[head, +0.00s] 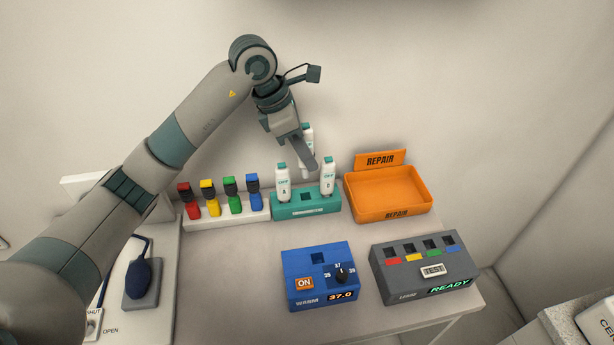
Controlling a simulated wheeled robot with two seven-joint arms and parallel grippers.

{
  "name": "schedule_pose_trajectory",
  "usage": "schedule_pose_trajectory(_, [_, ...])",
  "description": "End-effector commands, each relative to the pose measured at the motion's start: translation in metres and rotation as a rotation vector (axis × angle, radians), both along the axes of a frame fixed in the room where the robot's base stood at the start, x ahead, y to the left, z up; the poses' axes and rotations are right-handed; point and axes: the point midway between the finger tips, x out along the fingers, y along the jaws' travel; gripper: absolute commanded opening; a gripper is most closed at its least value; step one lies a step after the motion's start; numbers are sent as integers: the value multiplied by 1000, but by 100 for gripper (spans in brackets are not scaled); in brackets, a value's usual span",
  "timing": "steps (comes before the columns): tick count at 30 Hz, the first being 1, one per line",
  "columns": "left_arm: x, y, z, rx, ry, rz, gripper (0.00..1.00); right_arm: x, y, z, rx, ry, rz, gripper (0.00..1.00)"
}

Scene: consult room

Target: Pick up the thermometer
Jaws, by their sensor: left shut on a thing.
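My left gripper (306,162) is shut on a white thermometer (308,138) with a teal cap. It holds it upright above the middle of a teal rack (306,211), and a finger hides part of it. I cannot tell whether its lower end is clear of the rack. Two similar white thermometers stand upright in the rack, one at the left (283,187) and one at the right (327,180). My right gripper is not in view.
A white rack (237,216) holds red, yellow, green and blue pieces. An orange REPAIR tray (388,213) stands empty at the right. A blue WARM box (318,258) and a grey TEST box (400,278) stand in front. A dark blue bulb (139,279) lies left.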

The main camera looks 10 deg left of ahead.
Motion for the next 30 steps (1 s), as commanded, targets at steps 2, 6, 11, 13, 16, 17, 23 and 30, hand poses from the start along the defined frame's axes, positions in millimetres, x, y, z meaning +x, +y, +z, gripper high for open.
schedule_pose_trajectory(2, [1,0,15,0,-7,0,0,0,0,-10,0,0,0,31])
schedule_pose_trajectory(6, [1,0,41,0,-5,0,0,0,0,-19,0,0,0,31])
schedule_pose_trajectory(11, [1,0,63,0,-3,0,0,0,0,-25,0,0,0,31])
schedule_pose_trajectory(13, [1,0,70,0,-2,0,0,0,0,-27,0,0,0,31])
schedule_pose_trajectory(16, [0,0,77,0,-1,0,0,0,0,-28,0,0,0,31])
schedule_pose_trajectory(17, [0,0,78,0,-1,0,0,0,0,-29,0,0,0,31])
schedule_pose_trajectory(23, [0,0,82,0,0,0,0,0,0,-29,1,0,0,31])
schedule_pose_trajectory(30, [0,0,82,0,0,0,0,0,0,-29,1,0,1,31])
